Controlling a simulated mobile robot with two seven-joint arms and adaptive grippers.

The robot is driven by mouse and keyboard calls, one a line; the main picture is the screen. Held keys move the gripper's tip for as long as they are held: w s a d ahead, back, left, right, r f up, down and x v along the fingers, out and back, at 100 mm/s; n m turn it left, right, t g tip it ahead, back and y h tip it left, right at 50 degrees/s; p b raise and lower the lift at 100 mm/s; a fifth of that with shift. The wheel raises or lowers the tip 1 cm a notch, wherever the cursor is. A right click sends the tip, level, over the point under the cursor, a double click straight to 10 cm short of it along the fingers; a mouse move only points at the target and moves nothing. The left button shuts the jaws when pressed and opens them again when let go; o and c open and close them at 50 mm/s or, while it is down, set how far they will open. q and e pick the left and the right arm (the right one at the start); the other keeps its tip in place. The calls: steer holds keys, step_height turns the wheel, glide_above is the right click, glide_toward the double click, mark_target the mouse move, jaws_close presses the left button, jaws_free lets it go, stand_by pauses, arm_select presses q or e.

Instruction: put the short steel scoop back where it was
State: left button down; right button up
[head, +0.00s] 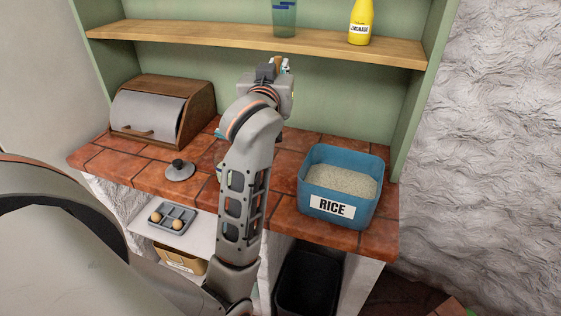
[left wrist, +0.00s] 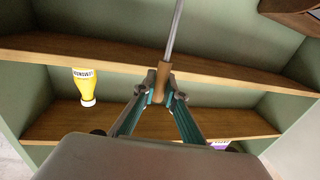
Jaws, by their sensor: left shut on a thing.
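My left gripper (head: 279,68) is raised in front of the green back panel, just below the upper shelf. In the left wrist view it is shut on the brown wooden handle (left wrist: 161,82) of a tool with a thin steel shaft (left wrist: 175,28). This looks like the scoop, but its far end runs out of the frame, so I cannot tell its length or see its bowl. In the head view my arm and gripper hide most of it. My right gripper is not in view.
A blue rice bin (head: 314,205) stands on the tiled counter (head: 281,178), right of my arm. A bread box (head: 195,100) and a grey lid (head: 179,173) are to its left. A yellow lemonade bottle (head: 360,22) and a tumbler (head: 284,20) stand on the shelf (head: 200,37).

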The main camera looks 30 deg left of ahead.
arm_select(q)
step_height(320, 180, down, 19)
steer(key=b, duration=0.3)
steer(key=shift+f, duration=0.2)
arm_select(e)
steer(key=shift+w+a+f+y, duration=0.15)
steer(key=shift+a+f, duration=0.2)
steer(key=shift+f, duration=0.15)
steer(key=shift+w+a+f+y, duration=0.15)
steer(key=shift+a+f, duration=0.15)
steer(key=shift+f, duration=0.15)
arm_select(q)
steer(key=shift+f, duration=0.15)
steer(key=c, duration=2.3)
jaws_free()
steer(key=shift+o, duration=1.1)
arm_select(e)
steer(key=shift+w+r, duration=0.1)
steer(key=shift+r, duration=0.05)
